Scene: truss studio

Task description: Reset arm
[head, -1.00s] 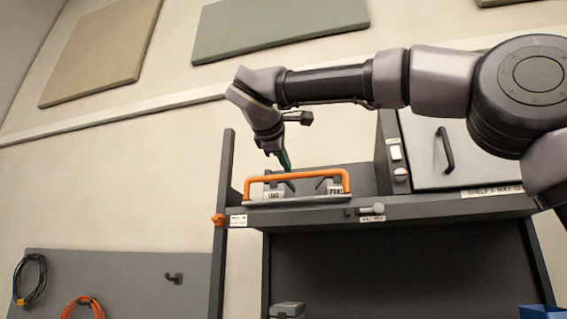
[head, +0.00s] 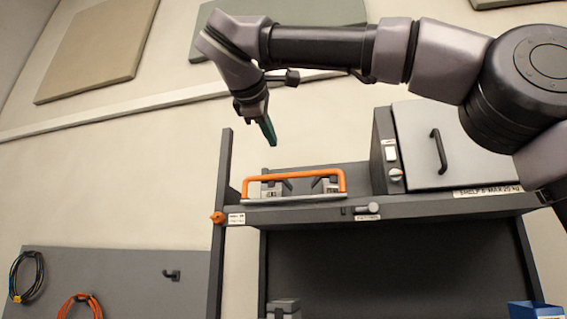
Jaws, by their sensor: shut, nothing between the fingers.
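My gripper (head: 268,132) hangs from my raised arm in the upper middle of the head view. Its green-tipped fingers point down and slightly right. They are shut with nothing between them. The fingertips are above the shelf top, clear of the tray with the orange handle bar (head: 293,174). A gap of wall shows between the fingertips and the bar.
The dark shelf unit (head: 440,207) carries a grey box with a black handle (head: 438,150) at right. An orange knob (head: 217,218) sticks out at its left post. Coiled cables hang on a grey panel (head: 130,275) at lower left. Bare wall lies left of my gripper.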

